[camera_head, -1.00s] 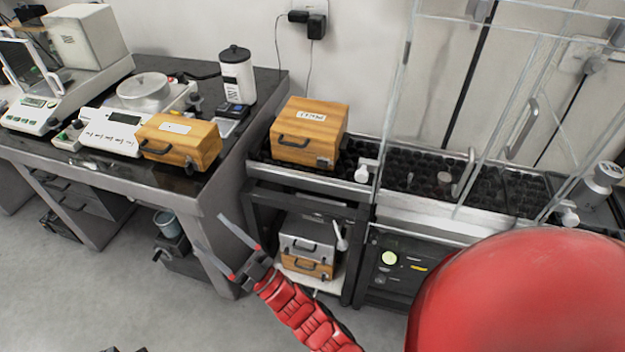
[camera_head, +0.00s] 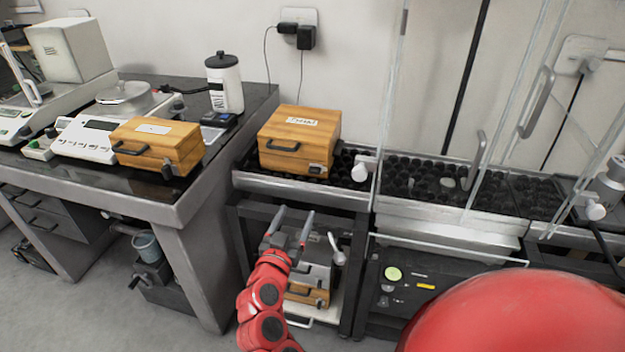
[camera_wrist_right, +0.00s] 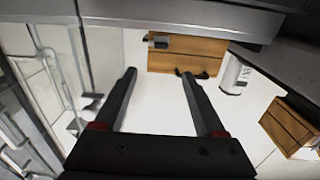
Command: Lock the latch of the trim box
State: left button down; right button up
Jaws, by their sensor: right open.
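Two similar wooden boxes with black front handles show in the head view; I cannot read their labels to tell which is the trim box. One box (camera_head: 298,135) stands closed on the black studded rack, with a small metal latch (camera_head: 317,170) low at its front right. The other box (camera_head: 157,143) stands on the left table, with a latch (camera_head: 168,170) at its lower right. My right gripper (camera_head: 294,212) is open and empty, below and in front of the rack box. The wrist view, upside down, shows the rack box (camera_wrist_right: 205,55) and its latch (camera_wrist_right: 158,41) beyond the open fingers (camera_wrist_right: 159,75).
A glass-sided frame (camera_head: 376,150) stands right of the rack box. Another wooden box (camera_head: 308,292) is on the shelf below. A white bottle (camera_head: 226,84) and scales (camera_head: 88,138) stand on the left table.

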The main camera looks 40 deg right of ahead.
aim_at(314, 173)
jog(key=x, duration=1.6)
jog(key=shift+w+p, duration=0.2)
jog(key=shift+p, duration=0.15)
grip_shut()
